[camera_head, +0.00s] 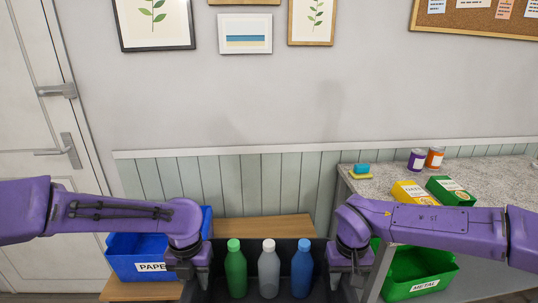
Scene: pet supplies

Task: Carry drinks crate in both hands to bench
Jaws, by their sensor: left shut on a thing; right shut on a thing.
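A dark drinks crate (252,262) is at the bottom centre of the head view, its lower part cut off by the frame edge. It holds a green bottle (236,272), a grey bottle (268,272) and a blue bottle (302,272), all upright. My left gripper (190,288) is at the crate's left side and my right gripper (347,288) at its right side, both shut on it; their fingertips are hard to make out. The wooden bench (262,227) lies behind the crate, against the wall.
A blue bin labelled PAPER (128,262) stands on the left of the bench. A green METAL bin (418,284) is at the right. A grey counter (480,178) at the right carries boxes, cans and a sponge. A white door (40,120) is at the left.

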